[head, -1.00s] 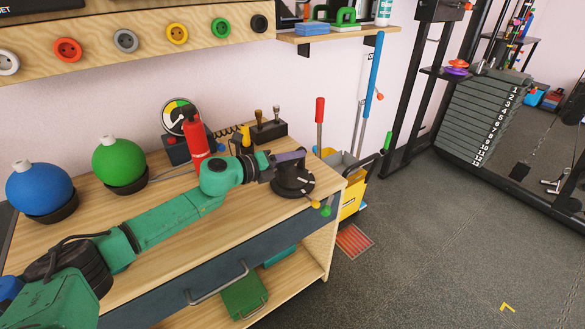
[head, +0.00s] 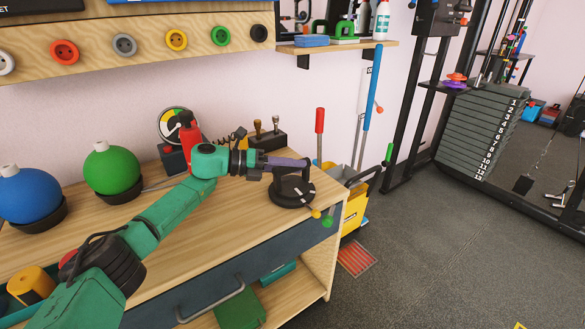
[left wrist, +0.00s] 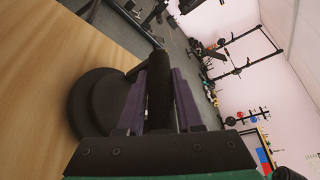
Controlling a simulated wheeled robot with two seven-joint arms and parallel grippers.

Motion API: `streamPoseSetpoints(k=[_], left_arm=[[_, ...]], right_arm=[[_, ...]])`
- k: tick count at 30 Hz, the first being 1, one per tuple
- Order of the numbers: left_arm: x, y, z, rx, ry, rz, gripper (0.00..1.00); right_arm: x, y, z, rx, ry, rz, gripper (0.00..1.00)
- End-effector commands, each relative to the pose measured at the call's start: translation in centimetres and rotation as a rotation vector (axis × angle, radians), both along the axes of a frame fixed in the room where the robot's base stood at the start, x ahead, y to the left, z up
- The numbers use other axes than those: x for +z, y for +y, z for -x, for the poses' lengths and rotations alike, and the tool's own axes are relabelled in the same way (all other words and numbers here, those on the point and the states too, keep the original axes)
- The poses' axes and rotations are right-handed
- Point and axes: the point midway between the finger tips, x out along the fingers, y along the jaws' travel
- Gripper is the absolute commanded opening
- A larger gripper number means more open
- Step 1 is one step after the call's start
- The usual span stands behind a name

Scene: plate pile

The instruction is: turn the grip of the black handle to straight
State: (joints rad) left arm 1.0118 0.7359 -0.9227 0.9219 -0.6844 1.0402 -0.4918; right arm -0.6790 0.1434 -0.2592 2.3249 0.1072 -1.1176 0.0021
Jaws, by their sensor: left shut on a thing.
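The black handle (head: 291,193) stands on the right end of the wooden workbench, on a round dark base. My left gripper (head: 288,163) reaches in from the left, above the base, with its purple fingers about level. In the left wrist view, its two purple fingers (left wrist: 156,95) lie on either side of the handle's black grip (left wrist: 160,88) and are shut on it. The round base (left wrist: 92,110) shows at the left there. In the head view the fingers hide much of the grip, so its exact angle is hard to tell. My right gripper is not in view.
A red extinguisher-like bottle (head: 190,132), a gauge (head: 173,124) and a box with small levers (head: 266,140) stand behind my arm. Green (head: 112,168) and blue (head: 28,195) balls sit at the left. Red-, yellow- and green-tipped levers are near the bench's right edge.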

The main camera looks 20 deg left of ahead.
Motion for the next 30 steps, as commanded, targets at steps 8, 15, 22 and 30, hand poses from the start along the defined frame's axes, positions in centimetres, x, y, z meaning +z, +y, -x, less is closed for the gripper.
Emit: streamPoseSetpoints(k=[8, 15, 22, 30], left_arm=[[0.0, -0.1, 0.0, -0.001, 0.0, 0.0, 0.61], [0.0, -0.1, 0.0, -0.001, 0.0, 0.0, 0.64], [0.4, 1.6, 0.8, 0.002, 0.002, 0.0, 0.64], [2.0, 7.9, 4.0, 0.002, 0.0, -0.002, 0.64]], right_arm=[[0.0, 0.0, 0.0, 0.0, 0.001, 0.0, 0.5], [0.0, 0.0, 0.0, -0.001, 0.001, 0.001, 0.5], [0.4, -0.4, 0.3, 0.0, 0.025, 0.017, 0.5], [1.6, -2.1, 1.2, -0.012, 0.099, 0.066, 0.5]])
